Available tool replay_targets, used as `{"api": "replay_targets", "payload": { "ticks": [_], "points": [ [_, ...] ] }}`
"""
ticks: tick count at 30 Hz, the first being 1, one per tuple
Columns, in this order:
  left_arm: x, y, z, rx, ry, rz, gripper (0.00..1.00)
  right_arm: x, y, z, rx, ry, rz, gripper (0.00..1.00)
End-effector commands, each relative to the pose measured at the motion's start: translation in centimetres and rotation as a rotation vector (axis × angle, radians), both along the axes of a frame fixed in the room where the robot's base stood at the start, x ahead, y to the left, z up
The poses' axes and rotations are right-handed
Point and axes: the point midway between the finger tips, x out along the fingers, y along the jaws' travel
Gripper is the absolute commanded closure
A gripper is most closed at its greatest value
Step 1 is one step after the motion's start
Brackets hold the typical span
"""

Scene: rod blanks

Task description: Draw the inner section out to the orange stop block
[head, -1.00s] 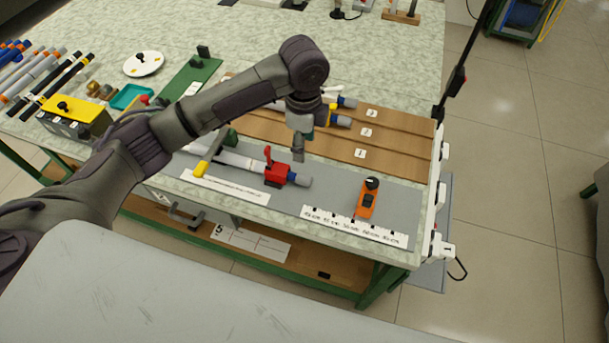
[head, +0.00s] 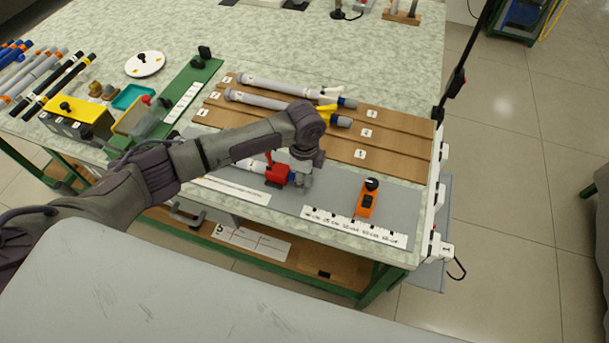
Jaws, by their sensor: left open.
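The telescoping tube lies on the grey mat, with its white outer section (head: 250,164) partly hidden under my left arm. A red clamp (head: 278,174) with a raised lever sits around the tube near its right end. The inner section's blue end (head: 293,177) shows just right of the clamp. My left gripper (head: 303,184) is open and pointed down at this end; its fingers partly cover it, and I cannot tell whether they touch it. The orange stop block (head: 366,202) with a black knob stands further right on the mat, apart from the tube. My right gripper is not in view.
A ruler strip (head: 355,226) lies along the mat's front edge. Behind is a brown grooved rack (head: 390,142) with two tubes (head: 285,88). A yellow-topped box (head: 76,110) and a green board (head: 190,90) stand left. The mat between gripper and stop block is clear.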

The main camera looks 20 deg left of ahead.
Motion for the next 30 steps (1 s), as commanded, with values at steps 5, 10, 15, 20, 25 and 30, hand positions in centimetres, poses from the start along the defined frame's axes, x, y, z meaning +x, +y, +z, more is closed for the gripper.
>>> {"api": "replay_targets", "payload": {
  "ticks": [5,10,15,20,25,30],
  "points": [
    [0.0,0.0,0.0,0.0,0.0,-0.001,0.43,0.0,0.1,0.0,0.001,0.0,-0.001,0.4],
    [0.0,0.0,0.0,0.0,0.0,0.0,0.67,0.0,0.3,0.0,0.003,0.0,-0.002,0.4],
    [0.0,0.0,0.0,0.0,0.0,0.0,0.95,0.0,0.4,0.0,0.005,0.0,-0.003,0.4],
    [0.0,0.0,0.0,0.0,0.0,0.0,1.0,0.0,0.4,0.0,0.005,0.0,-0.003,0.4],
    [0.0,-0.4,0.1,-0.001,0.0,-0.001,1.0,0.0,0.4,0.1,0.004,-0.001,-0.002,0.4],
    [-0.1,-3.8,0.2,-0.006,0.001,-0.005,1.0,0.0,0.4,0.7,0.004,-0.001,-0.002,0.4]
  ]
}}
